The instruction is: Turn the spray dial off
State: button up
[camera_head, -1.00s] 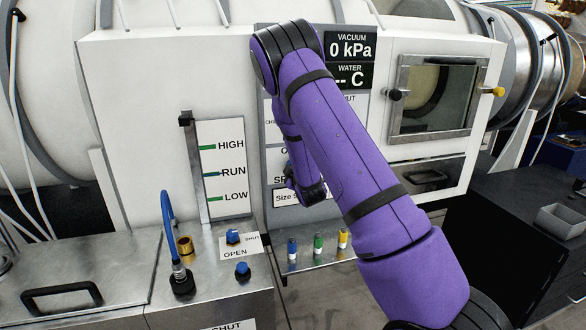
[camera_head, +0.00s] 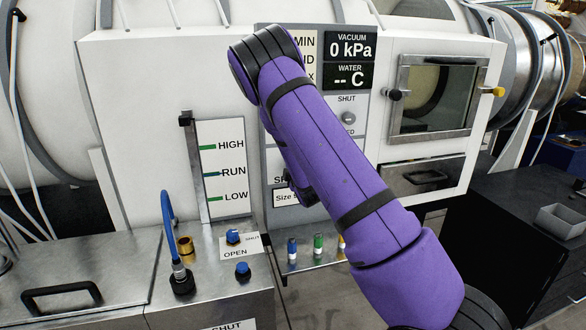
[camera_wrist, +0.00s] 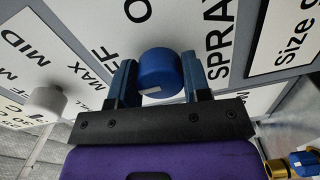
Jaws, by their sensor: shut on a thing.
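The spray dial (camera_wrist: 160,72) is a round blue knob on the grey panel, with a small white mark near its lower edge in the wrist view. The word SPRAY is printed to its right, and letters ending in FF are at its upper left. My gripper (camera_wrist: 161,80) has one dark blue finger on each side of the dial and is shut on it. In the head view my purple arm hides the dial and my fingertips.
A pale knob (camera_wrist: 45,103) beside MID and MAX labels stands close on the left in the wrist view. A glass window (camera_head: 435,97) is at right.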

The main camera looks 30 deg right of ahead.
jog(key=shift+f, duration=0.1)
jog(key=o, duration=0.9)
jog(key=shift+o, duration=0.2)
jog(key=v, duration=1)
jog(key=shift+s, duration=0.4)
jog(key=shift+a, duration=0.15)
